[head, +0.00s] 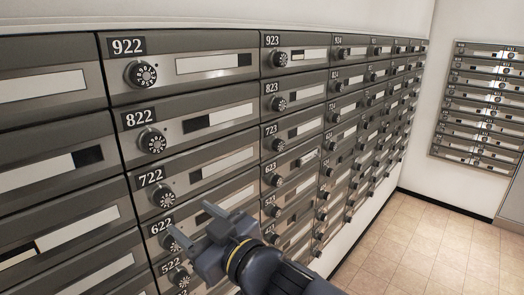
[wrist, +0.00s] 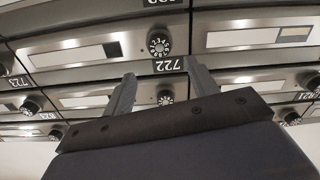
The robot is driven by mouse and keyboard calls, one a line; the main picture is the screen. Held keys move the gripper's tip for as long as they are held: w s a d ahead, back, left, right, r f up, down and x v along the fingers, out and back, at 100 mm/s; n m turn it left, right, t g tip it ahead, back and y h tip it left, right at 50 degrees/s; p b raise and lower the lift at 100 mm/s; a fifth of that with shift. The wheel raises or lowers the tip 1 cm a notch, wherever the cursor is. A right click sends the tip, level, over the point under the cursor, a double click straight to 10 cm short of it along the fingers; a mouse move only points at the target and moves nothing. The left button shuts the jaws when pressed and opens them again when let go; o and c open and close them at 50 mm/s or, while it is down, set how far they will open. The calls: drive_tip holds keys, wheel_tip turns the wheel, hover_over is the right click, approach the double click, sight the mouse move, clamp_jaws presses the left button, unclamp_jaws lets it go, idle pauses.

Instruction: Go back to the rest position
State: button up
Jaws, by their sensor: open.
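My gripper (head: 196,226) is at the lower middle of the head view, in front of the mailbox wall near the box numbered 622 (head: 161,224). Its two fingers are apart with nothing between them. In the wrist view the open fingers (wrist: 158,82) point at the mailbox fronts, which appear upside down. The 722 label (wrist: 175,65) and a round dial (wrist: 165,97) show between or near the fingertips. I cannot tell whether the fingertips touch the mailbox fronts. The arm hides part of the lower boxes in the head view.
Mailboxes with round dials, such as the 722 dial (head: 164,197), fill the left wall. A second mailbox panel (head: 480,103) hangs on the far right wall. The tiled floor (head: 405,240) is clear at the right. A pale object (head: 513,195) stands at the right edge.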

sight(167, 200)
drive_tip(key=x, duration=0.8)
drive_tip(key=shift+w+a+p, duration=0.1)
drive_tip(key=shift+a+p, duration=0.15)
drive_tip(key=shift+p, duration=0.1)
drive_tip(key=shift+d, duration=0.1)
